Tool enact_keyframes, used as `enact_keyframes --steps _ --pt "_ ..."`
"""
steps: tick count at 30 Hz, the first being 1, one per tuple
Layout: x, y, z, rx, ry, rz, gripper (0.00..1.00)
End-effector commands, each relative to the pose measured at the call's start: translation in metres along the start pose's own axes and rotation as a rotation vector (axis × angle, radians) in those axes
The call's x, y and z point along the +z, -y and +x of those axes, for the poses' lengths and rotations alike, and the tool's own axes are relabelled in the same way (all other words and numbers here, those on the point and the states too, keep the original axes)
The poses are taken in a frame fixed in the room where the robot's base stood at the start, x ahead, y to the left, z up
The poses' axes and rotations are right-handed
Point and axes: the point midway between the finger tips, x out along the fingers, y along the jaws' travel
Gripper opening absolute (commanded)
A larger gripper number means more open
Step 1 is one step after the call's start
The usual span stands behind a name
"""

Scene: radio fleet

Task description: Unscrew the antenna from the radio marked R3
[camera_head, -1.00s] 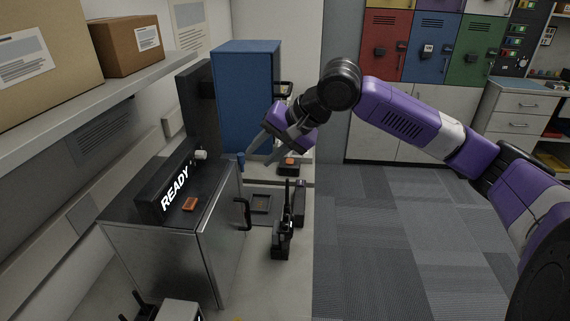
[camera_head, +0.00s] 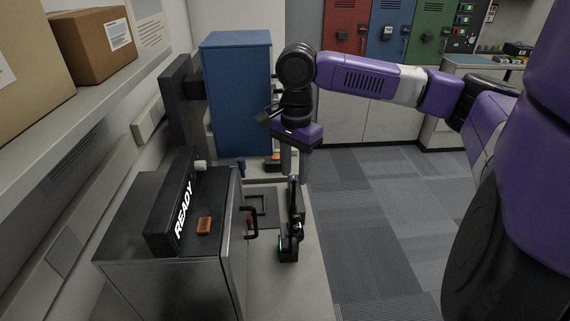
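A black handheld radio (camera_head: 289,248) stands on the light counter, right of the metal cabinet, with a small green light on its left side. Its thin dark antenna (camera_head: 293,192) points up; other dark parts overlap it, so its outline is unclear. No R3 mark is readable. My gripper (camera_head: 294,175) points down above the radio, its two grey fingers apart with a gap between them. The antenna's top shows at about the height of the fingertips in the picture. I cannot tell whether it is between them or nearer to me. The gripper holds nothing that I can see.
A dark tray (camera_head: 272,206) lies behind the radio. A blue cabinet (camera_head: 237,95) stands farther back. Open floor lies right.

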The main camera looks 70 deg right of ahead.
Motion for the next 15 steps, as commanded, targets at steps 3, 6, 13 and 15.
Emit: enact_keyframes --steps 3,6,13,15 --pt "0.0 -0.001 0.015 0.001 0.001 -0.001 0.36" --pt "0.001 0.0 0.031 0.001 0.002 -0.002 0.36" --pt "0.001 0.001 0.059 -0.002 0.001 -0.003 0.36" --pt "0.001 0.001 0.065 -0.002 0.002 -0.003 0.36"
